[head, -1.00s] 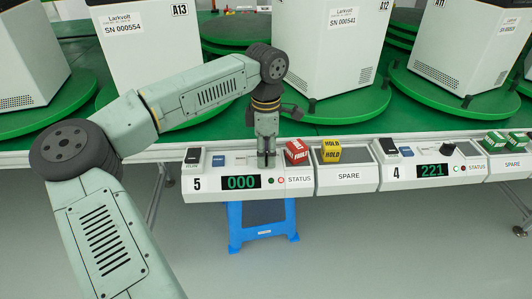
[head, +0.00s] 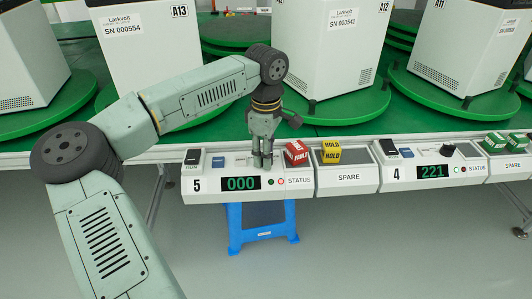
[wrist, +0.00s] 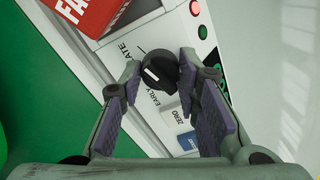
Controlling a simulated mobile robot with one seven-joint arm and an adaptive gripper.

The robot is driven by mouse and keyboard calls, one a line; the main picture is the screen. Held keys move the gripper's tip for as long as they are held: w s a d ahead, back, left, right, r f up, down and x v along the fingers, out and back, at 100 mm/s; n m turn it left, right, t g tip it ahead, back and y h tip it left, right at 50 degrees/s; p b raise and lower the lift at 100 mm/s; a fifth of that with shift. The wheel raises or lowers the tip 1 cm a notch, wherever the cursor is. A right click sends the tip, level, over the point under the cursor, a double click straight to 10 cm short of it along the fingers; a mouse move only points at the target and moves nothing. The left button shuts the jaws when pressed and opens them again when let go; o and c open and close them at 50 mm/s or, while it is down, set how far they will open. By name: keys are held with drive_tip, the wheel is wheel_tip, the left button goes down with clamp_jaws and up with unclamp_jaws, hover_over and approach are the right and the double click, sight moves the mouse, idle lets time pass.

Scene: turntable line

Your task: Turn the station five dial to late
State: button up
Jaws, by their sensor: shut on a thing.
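The station five panel (head: 200,190) is below my gripper (head: 263,158) in the head view, with a green 000 display (head: 240,183). My gripper hides its dial there. In the wrist view the black dial (wrist: 159,70) sits between the fingertips of my gripper (wrist: 160,68), which is shut on it. The dial's white mark points left in the picture, between the words LATE (wrist: 124,52) and EARLY (wrist: 154,101).
A red FAULT block (head: 297,152) stands close right of my gripper, with a yellow HOLD block (head: 331,150) beyond it. The station four panel (head: 398,184) shows 221. Blue ZERO button (wrist: 188,140) lies near the fingers.

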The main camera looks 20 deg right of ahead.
drive_tip(key=shift+s, duration=0.1)
drive_tip(key=o, duration=1.2)
drive_tip(key=shift+r, duration=0.1)
wheel_tip(320, 180, up, 12)
drive_tip(key=shift+f, duration=0.1)
